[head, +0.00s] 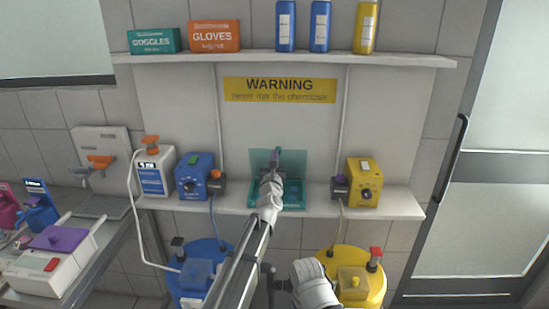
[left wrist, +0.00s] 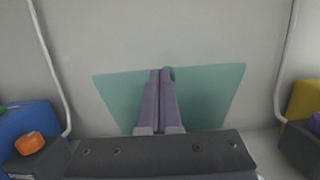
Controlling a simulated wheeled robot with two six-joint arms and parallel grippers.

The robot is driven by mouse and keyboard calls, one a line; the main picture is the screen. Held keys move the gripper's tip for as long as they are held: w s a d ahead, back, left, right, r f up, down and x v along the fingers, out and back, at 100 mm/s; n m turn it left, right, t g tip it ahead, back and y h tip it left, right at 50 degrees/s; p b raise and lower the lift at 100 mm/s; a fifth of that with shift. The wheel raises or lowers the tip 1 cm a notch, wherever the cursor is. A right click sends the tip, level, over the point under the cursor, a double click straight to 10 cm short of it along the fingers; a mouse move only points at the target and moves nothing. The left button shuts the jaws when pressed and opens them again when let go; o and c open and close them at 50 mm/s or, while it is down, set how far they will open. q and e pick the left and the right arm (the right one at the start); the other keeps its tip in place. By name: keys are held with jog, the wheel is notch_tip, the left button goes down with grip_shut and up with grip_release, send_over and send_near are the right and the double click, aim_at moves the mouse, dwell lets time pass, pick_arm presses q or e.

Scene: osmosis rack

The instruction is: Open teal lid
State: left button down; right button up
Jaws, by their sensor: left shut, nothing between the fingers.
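The teal lid (head: 292,160) stands raised, close to upright, at the back of a teal box (head: 294,197) on the lower shelf. The lid also shows in the left wrist view (left wrist: 212,92) as a wide, semi-transparent teal panel in front of the wall. My left gripper (head: 276,152) is in front of the lid, above the box. Its two purple fingers (left wrist: 161,72) are together with nothing between them. They overlap the lid in the picture; whether they touch it I cannot tell. My left arm hides part of the box.
A blue pump unit (head: 194,176) stands left of the box and a yellow one (head: 364,182) right of it. Blue (head: 205,256) and yellow (head: 372,265) drums stand below the shelf. Tubes run up the wall. An upper shelf (head: 280,58) holds boxes and bottles.

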pick_arm(q)
jog(key=s+r+p, duration=0.3)
jog(key=s, duration=0.9)
jog(key=shift+s, duration=0.4)
jog(key=shift+f, duration=0.1)
